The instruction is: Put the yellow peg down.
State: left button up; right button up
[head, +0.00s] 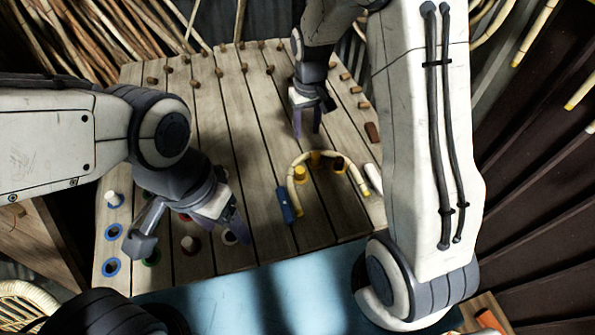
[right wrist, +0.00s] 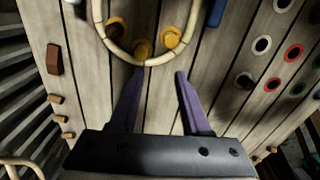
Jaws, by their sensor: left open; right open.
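Two yellow pegs stand on the plank board inside a bent rattan cane (head: 297,158): the apex peg (head: 315,158) and a side peg (head: 300,174). In the right wrist view the apex peg (right wrist: 143,48) is at the inside of the cane's curve, with the side peg (right wrist: 172,38) next to it. A brown-topped peg (head: 338,163) is on the other side. My right gripper (head: 307,132) is open and empty, just outside the curve; its fingertips (right wrist: 160,74) are apart from the pegs. My left gripper (head: 238,240) is open over the board's lower left; I see nothing held.
A blue block (head: 285,205) and a white piece (head: 374,179) lie by the cane's ends. Coloured ring holes (right wrist: 293,52), some holding pegs, are at the board's lower left. Several brown pegs line the far part. A brown block (head: 372,132) sits at the right edge.

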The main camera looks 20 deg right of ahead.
jog(key=s+a+r+n, duration=0.2)
jog(key=s+a+r, duration=0.25)
jog(key=s, duration=0.25)
jog(key=s+a+r+n, duration=0.1)
jog(key=s+a+r, duration=0.3)
jog(key=s+a, duration=0.25)
jog(key=s+r+n+y, duration=0.1)
jog(key=s+r+n, duration=0.1)
jog(key=s, duration=1.1)
jog(key=shift+s+a+r+n, duration=0.15)
jog(key=shift+s+a+n, duration=0.25)
jog(key=shift+n, duration=0.2)
jog(key=shift+d, duration=0.1)
